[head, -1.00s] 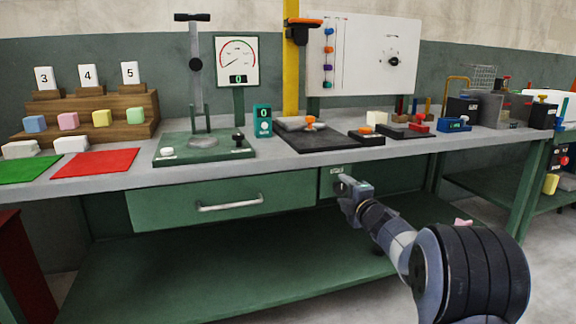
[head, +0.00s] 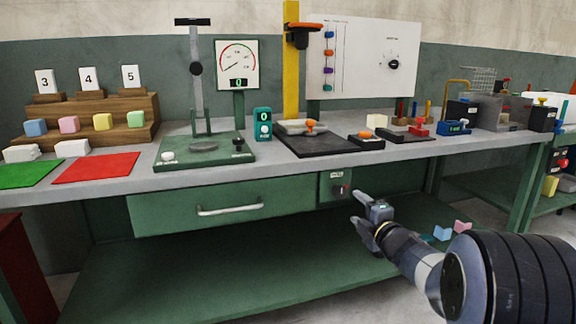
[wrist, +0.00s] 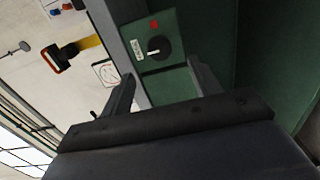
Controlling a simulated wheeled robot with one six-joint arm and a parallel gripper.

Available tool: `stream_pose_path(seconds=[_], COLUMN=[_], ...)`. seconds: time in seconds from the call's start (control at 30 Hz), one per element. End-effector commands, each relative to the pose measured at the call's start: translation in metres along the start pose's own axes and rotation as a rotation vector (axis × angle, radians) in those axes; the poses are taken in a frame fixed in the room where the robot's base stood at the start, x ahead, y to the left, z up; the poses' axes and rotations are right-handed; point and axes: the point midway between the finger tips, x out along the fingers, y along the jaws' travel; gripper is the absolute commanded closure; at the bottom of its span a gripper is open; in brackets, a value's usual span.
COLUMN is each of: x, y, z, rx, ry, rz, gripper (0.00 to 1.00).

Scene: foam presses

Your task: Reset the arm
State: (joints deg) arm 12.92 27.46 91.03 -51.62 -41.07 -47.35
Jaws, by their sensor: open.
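My gripper (head: 362,209) is in front of the bench at the right, below the worktop edge and just right of a small green switch box. Its two fingers (wrist: 160,90) are spread apart with nothing between them. The switch box (head: 337,187) is fixed under the worktop and shows a dark switch with a small red spot. In the wrist view the switch box (wrist: 165,55) shows a black round knob with a pale bar, a white label and a red dot, beyond the fingers. My gripper looks apart from it.
The green bench (head: 195,182) carries a lever press (head: 205,149), a gauge (head: 238,66), a second press (head: 312,135) and coloured foam blocks on a wooden stand. A drawer (head: 222,205) hangs beneath. Blue and pink pieces (head: 442,233) lie on the lower shelf beside my arm.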

Motion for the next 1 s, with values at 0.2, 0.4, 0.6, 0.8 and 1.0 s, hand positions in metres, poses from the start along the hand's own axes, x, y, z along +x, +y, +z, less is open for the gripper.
stream_pose_path(seconds=[0.2,0.4,0.6,0.8,1.0], x=[0.037,0.068,0.083,0.082,0.082], y=[-0.002,-0.001,0.005,0.005,0.004], z=[0.0,0.0,0.001,0.001,0.0], rx=[-0.001,0.001,0.1,0.308,0.501], ry=[0.001,0.001,-0.002,-0.002,-0.002], rz=[0.001,0.001,-0.001,-0.001,-0.001], gripper=[0.41,0.41,0.41,0.41,0.41])
